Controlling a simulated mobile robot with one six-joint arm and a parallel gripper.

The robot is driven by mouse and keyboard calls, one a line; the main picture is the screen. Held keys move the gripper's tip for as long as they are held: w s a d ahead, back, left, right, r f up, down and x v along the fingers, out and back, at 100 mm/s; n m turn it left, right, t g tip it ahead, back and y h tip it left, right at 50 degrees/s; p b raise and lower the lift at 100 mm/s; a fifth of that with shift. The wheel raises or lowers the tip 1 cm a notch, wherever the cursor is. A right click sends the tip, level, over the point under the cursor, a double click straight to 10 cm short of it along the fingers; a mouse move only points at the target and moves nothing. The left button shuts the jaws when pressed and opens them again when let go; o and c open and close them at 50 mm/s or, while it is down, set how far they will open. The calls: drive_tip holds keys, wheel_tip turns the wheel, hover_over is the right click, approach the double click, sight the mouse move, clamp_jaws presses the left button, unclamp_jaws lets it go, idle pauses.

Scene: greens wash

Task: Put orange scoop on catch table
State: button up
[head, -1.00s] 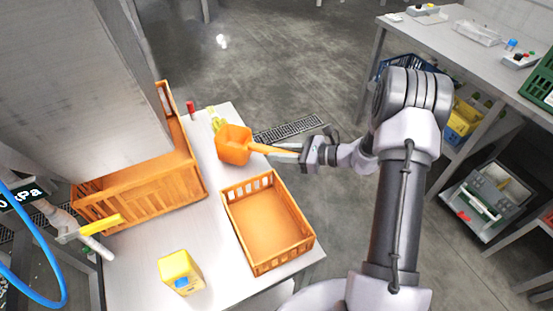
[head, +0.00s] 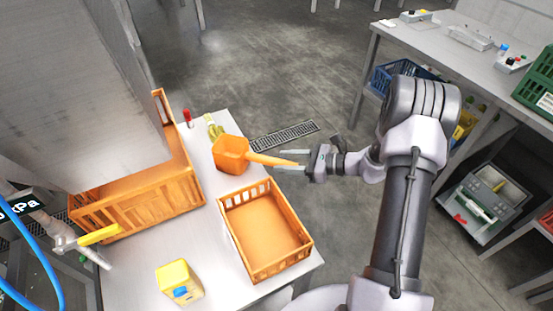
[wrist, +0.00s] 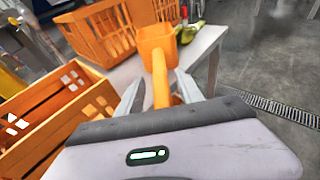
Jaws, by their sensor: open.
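The orange scoop (head: 231,155) rests on the white table (head: 226,292) near its far right edge, its handle pointing right, out past the table edge. My gripper (head: 288,161) is open at the end of the handle. In the wrist view the scoop (wrist: 157,38) lies straight ahead, and its handle runs back between the two open fingers (wrist: 160,92). The fingers stand apart on either side of the handle. I cannot tell whether either one touches it.
An orange crate (head: 262,279) stands just in front of the scoop, and a larger orange crate (head: 140,214) is at left. A yellow container (head: 179,283), a red-capped item (head: 188,118) and yellow-green items (head: 214,127) share the table. Another table (head: 462,58) is at upper right.

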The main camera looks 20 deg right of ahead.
drive_tip(key=p+v, duration=0.2)
drive_tip(key=v, duration=0.6)
drive_tip(key=s+a+r+n+g+h, duration=0.2)
drive_tip(key=s+a+r+n+g, duration=0.1)
drive_tip(key=s+a+r+n, duration=0.35)
drive_tip(key=s+a+r+n+g+h, duration=0.3)
drive_tip(key=s+a+r+n, duration=0.15)
drive_tip(key=a+r, duration=0.4)
drive_tip(key=s+r+n+t+h, duration=0.3)
drive_tip(key=s+r+n+h, duration=0.2)
drive_tip(key=s, duration=0.7)
wheel_tip(320, 180, up, 3)
drive_tip(key=n, duration=0.4)
drive_tip(key=shift+a+f+t, duration=0.2)
drive_tip(key=shift+a+t, duration=0.1)
